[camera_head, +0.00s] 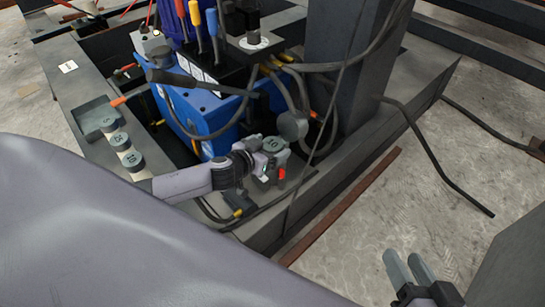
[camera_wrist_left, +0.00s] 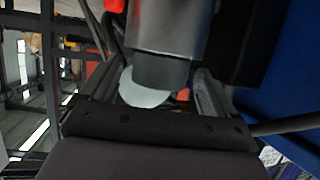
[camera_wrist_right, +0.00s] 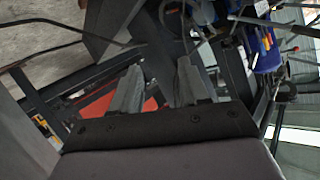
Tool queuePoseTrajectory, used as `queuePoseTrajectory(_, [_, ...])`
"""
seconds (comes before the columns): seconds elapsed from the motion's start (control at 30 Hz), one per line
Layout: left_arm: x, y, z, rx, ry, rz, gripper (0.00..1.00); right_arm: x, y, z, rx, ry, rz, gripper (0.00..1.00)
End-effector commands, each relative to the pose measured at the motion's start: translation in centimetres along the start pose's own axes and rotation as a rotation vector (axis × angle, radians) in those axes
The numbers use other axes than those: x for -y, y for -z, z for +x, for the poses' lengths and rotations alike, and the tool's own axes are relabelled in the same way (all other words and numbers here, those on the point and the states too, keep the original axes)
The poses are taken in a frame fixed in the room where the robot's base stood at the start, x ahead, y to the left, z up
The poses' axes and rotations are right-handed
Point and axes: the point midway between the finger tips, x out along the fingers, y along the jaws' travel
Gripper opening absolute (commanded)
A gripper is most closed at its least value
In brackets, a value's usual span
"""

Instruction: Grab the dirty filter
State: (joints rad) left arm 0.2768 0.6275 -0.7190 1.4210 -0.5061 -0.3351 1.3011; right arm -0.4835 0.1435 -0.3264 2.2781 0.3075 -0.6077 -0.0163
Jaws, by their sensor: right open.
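A grey cylinder with a round top (camera_head: 275,144) stands at the near corner of the machine frame, with a red piece beside it. My left gripper (camera_head: 268,160) is right at this cylinder. In the left wrist view the grey cylinder (camera_wrist_left: 172,28), with a dark band and a pale rounded end, lies between the fingers (camera_wrist_left: 160,95); whether they press on it is unclear. I cannot tell for certain that it is the dirty filter. My right gripper (camera_head: 410,268) is open and empty over the floor; its fingers also show apart in the right wrist view (camera_wrist_right: 158,85).
A blue machine (camera_head: 215,122) holding coloured-handled tools is behind my left gripper. A dark column (camera_head: 345,60) and cables stand close to its right. Floor at right is mostly clear.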

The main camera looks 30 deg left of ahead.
Motion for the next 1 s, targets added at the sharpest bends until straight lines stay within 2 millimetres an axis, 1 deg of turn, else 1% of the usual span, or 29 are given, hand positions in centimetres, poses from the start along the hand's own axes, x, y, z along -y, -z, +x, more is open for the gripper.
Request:
queuePoseTrajectory(0.03, [0.0, 0.0, 0.0, 0.000, 0.000, 0.000, 0.73, 0.0, 0.1, 0.0, -0.002, 0.001, -0.001, 0.45])
queuePoseTrajectory(0.07, [0.0, 0.0, 0.0, 0.000, 0.000, 0.000, 0.63, 0.0, 0.1, 0.0, -0.003, 0.001, -0.001, 0.45])
queuePoseTrajectory(0.1, [0.0, 0.0, 0.0, 0.000, 0.000, 0.000, 0.50, 0.1, 0.2, 0.0, -0.004, 0.001, -0.001, 0.45])
queuePoseTrajectory(0.17, [0.0, 0.0, 0.0, 0.000, 0.000, 0.000, 0.30, 0.1, 0.2, 0.0, -0.004, 0.001, -0.002, 0.45])
queuePoseTrajectory(0.2, [0.0, 0.0, 0.0, 0.000, 0.000, 0.000, 0.17, 0.1, 0.2, 0.0, -0.005, 0.001, -0.002, 0.45])
queuePoseTrajectory(0.23, [0.0, 0.0, 0.0, 0.000, 0.000, 0.000, 0.08, 0.1, 0.2, 0.0, -0.005, 0.002, -0.002, 0.45])
queuePoseTrajectory(0.27, [0.0, 0.1, 0.0, -0.002, 0.000, 0.000, 0.04, 0.1, 0.2, 0.0, -0.005, 0.002, -0.002, 0.45])
queuePoseTrajectory(0.5, [0.0, 0.2, -0.1, -0.002, 0.000, 0.000, 0.04, 0.1, 0.3, 0.0, -0.005, 0.001, -0.003, 0.45])
queuePoseTrajectory(0.67, [0.0, 1.0, -0.4, -0.003, 0.000, 0.000, 0.04, 0.1, 0.8, -0.2, -0.005, -0.008, -0.015, 0.45])
queuePoseTrajectory(0.77, [0.0, 2.0, -0.8, -0.004, 0.000, 0.000, 0.04, -0.2, 1.2, -0.4, -0.005, -0.026, -0.036, 0.45])
queuePoseTrajectory(0.87, [0.0, 3.3, -1.3, -0.004, -0.001, 0.001, 0.04, -0.9, 0.6, -1.1, 0.023, -0.066, -0.059, 0.45])
queuePoseTrajectory(1.0, [0.0, 5.6, -2.3, -0.004, 0.000, 0.000, 0.04, -1.5, 0.9, -2.1, 0.041, -0.110, -0.107, 0.45])
